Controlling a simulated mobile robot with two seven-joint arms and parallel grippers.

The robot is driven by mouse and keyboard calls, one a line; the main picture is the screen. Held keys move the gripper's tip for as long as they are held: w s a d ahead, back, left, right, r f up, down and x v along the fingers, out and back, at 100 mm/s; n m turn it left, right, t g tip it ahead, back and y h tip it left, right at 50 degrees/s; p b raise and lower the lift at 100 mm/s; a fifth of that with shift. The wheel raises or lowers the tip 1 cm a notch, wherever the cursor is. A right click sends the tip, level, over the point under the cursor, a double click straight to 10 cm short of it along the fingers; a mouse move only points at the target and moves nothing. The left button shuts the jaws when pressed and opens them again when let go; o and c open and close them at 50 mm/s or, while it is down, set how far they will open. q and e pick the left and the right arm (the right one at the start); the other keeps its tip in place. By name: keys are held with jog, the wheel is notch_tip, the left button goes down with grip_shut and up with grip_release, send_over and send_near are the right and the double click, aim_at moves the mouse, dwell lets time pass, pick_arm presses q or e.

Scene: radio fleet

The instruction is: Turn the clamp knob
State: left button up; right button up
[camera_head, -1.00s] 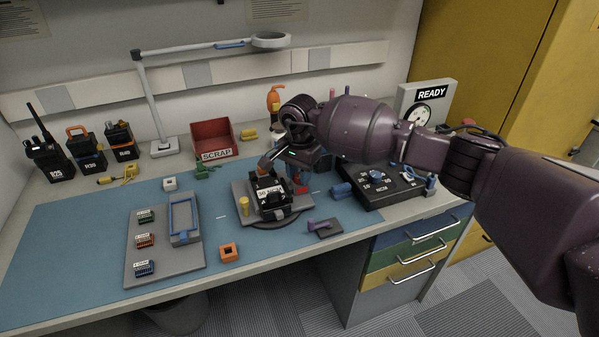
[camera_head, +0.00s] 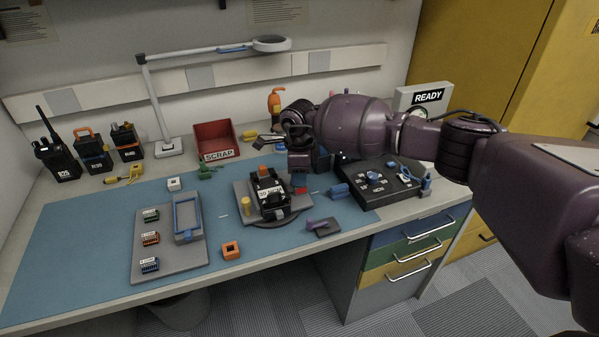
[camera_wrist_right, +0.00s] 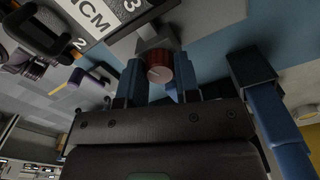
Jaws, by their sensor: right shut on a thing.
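The clamp knob (camera_wrist_right: 159,67) is a small red ribbed cylinder with a pale mark on its end face. In the wrist view it sits between the blue fingertips of my right gripper (camera_wrist_right: 160,76), which is shut on it. In the head view a bit of red (camera_head: 300,190) shows just below my right gripper (camera_head: 300,173), at the right side of the fixture. The black labelled radio (camera_head: 268,188) stands in the grey fixture (camera_head: 243,190), left of the gripper. My left gripper is not in view.
A black control box (camera_head: 375,193) with a blue dial stands right of the gripper. A purple-handled piece (camera_head: 320,226) lies in front, and an orange block (camera_head: 230,250) lies front left. A grey tray (camera_head: 165,269) holds small connectors. The blue mat's left part is clear.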

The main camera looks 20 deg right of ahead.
jog(key=shift+r+m+p, duration=0.2)
jog(key=shift+m+p, duration=0.1)
jog(key=shift+m, duration=0.6)
jog(key=m+p, duration=0.1)
jog(key=m, duration=0.1)
jog(key=shift+m, duration=0.4)
jog(key=m+p, duration=0.1)
jog(key=m, duration=0.1)
jog(key=shift+m, duration=0.4)
jog(key=shift+m+p, duration=0.5)
jog(key=shift+m, duration=0.4)
jog(key=m+p, duration=0.2)
jog(key=m, duration=0.3)
pick_arm(q)
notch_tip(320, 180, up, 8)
jog(key=p, duration=0.1)
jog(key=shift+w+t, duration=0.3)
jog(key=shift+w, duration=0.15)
pick_arm(e)
jog(key=shift+f+m, duration=0.1)
jog(key=shift+m, duration=1.3)
pick_arm(q)
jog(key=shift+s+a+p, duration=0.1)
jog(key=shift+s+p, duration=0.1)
jog(key=shift+p, duration=0.15)
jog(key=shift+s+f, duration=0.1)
